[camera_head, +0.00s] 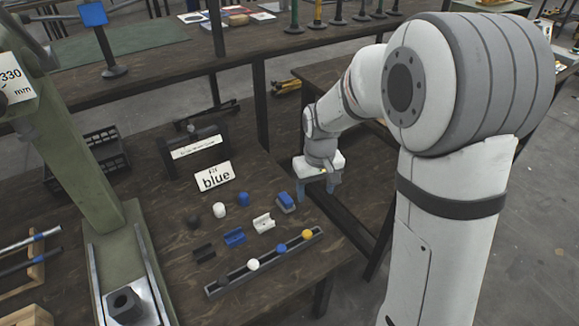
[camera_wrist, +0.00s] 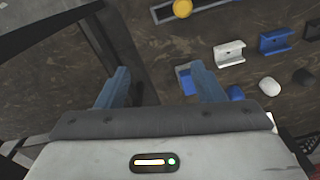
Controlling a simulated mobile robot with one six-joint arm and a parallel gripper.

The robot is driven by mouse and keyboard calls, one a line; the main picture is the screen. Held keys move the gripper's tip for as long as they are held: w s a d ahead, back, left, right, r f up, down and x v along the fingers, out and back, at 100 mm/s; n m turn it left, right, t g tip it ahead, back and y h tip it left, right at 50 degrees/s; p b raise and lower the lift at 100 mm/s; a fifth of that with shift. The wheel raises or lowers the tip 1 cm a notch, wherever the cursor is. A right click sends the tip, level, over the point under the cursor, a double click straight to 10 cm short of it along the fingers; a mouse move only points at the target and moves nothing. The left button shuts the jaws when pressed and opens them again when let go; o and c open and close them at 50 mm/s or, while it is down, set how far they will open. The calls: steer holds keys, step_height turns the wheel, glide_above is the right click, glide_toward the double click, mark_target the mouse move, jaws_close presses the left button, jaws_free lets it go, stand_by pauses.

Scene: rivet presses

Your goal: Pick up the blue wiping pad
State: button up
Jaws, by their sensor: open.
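The blue wiping pad (camera_head: 286,199) appears to be the blue block with a grey underside, lying on the dark wooden table near its right edge. In the wrist view the pad (camera_wrist: 184,79) shows just inside the right finger, which hides part of it. My gripper (camera_head: 317,190) is open and empty, pointing down to the right of the pad, around the table's edge. In the wrist view my gripper (camera_wrist: 160,84) has its fingers wide apart, with bare table and the edge between them. I cannot tell its exact height.
A white clip (camera_head: 264,222), a blue clip (camera_head: 235,237) and a black clip (camera_head: 204,252) lie nearby. Behind them are a blue plug (camera_head: 244,198) and a white one (camera_head: 219,210). A rail (camera_head: 225,283) with balls lies in front.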

mark_target(285, 197)
steer(key=w+a+f+p, duration=0.1)
steer(key=w+a, duration=0.1)
steer(key=w+a+f+n+p, duration=0.1)
steer(key=w+a+p, duration=0.1)
steer(key=w+a+f+n+p, duration=0.1)
steer(key=w+a+p, duration=0.1)
steer(key=w+a, duration=0.1)
steer(key=shift+a, duration=0.1)
steer(key=shift+n, duration=0.4)
steer(key=f, duration=0.2)
steer(key=a+f, duration=0.1)
steer(key=f, duration=0.1)
steer(key=shift+w+f, duration=0.1)
steer(key=shift+w, duration=0.3)
steer(key=f, duration=0.1)
steer(key=f+b, duration=0.1)
steer(key=f, duration=0.1)
steer(key=f+b, duration=0.1)
steer(key=f, duration=0.1)
steer(key=shift+s+d, duration=0.15)
steer(key=shift+s, duration=0.15)
steer(key=shift+r, duration=0.1)
steer(key=shift+c, duration=0.3)
steer(key=c, duration=1)
step_height(285, 197, up, 10)
steer(key=shift+r+p, duration=0.1)
steer(key=shift+p, duration=1.15)
